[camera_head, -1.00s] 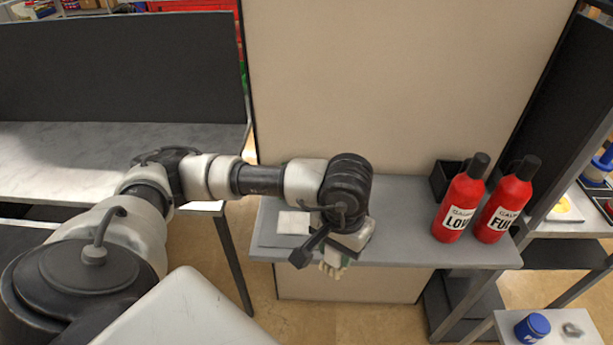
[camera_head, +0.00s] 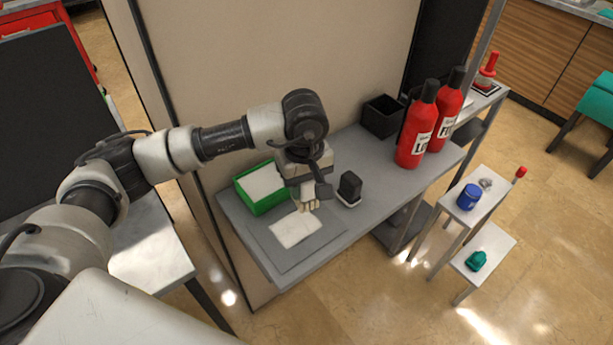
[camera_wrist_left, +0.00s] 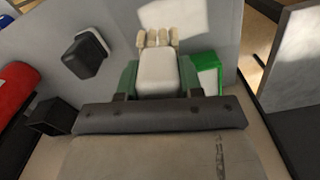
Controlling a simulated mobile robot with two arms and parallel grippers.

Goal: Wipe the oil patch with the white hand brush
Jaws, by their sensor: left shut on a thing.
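My left gripper (camera_head: 304,190) is shut on the white hand brush (camera_wrist_left: 158,72), which sits between its green fingers in the left wrist view. The cream bristles (camera_head: 308,205) point away from the gripper and are just beside or over the right edge of a white sheet (camera_head: 294,228). Whether they touch it I cannot tell. No dark oil stain can be made out; the white sheet may be the patch. My right gripper is not in view.
A green box (camera_head: 262,205) stands behind the sheet. A black block on a white base (camera_head: 349,187) is close to the gripper's right. A black bin (camera_head: 382,117) and two red bottles (camera_head: 417,125) stand further right. An upright panel (camera_head: 270,60) backs the bench.

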